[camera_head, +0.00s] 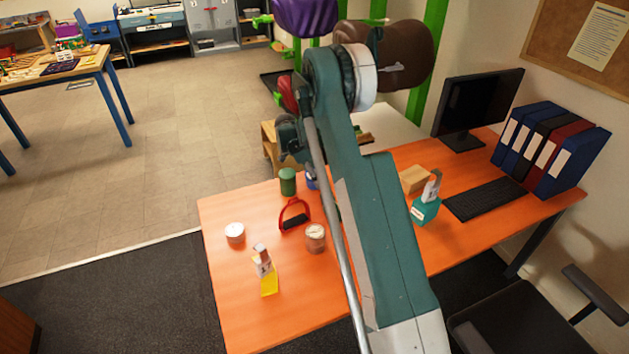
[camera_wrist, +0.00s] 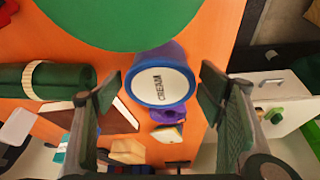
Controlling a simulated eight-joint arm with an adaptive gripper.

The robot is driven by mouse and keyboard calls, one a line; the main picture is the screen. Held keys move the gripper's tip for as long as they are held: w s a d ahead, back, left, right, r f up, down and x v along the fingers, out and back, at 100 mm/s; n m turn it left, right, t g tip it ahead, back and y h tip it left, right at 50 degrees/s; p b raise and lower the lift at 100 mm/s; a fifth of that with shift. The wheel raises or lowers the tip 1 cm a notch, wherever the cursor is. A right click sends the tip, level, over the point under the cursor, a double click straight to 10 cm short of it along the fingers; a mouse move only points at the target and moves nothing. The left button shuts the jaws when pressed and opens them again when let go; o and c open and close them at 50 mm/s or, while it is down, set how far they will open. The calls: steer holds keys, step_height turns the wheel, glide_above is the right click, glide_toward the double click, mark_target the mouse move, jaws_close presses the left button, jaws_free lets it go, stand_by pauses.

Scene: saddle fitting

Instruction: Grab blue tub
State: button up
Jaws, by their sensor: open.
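The blue tub (camera_wrist: 161,86) is in the middle of the wrist view, its pale end marked "CREAM" and ringed in blue facing the camera. My gripper (camera_wrist: 157,93) is open, one finger left and one right of the tub in the wrist view. A gap shows between the tub and each finger. I cannot tell how far the fingertips are from it in depth.
A large green round top (camera_wrist: 140,12) is close to the tub in the wrist view. A strapped green roll (camera_wrist: 45,80) lies left. On the orange table (camera_head: 222,290) are a red stirrup (camera_head: 294,215), two small tins (camera_head: 235,232) (camera_head: 315,237) and a yellow item (camera_head: 269,283).

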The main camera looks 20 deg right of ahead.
steer(key=shift+c, duration=0.4)
steer(key=c, duration=0.9)
steer(key=shift+r, duration=0.15)
step_height(320, 180, up, 10)
steer(key=shift+f+p, duration=0.1)
steer(key=shift+p, duration=0.4)
steer(key=shift+c, duration=0.2)
